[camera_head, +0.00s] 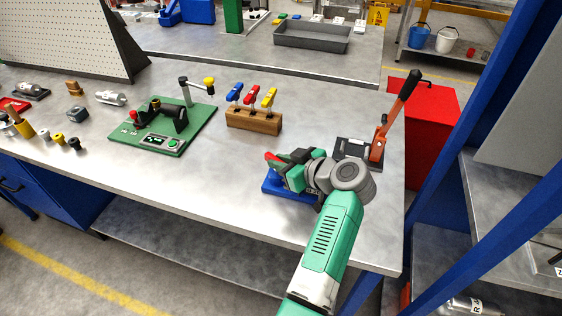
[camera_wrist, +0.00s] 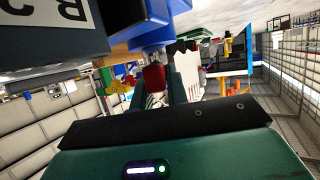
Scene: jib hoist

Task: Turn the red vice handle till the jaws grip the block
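The blue vice (camera_head: 274,184) stands near the front edge of the bench, largely hidden behind my gripper and wrist. A bit of red, apparently the vice handle (camera_head: 271,156), shows at the left of my gripper (camera_head: 285,165). In the wrist view the red handle (camera_wrist: 154,77) is between the two green fingers of my gripper (camera_wrist: 155,90), below blue vice parts (camera_wrist: 157,32). The fingers are close on either side of it; I cannot tell whether they touch it. A grey piece with a lettered label (camera_wrist: 45,28) fills the upper left. I cannot make out the block and jaws.
A wooden stand with blue, red and yellow clamps (camera_head: 253,121) is behind the vice. A green board (camera_head: 172,128) lies to the left. Bare bench lies left of the vice.

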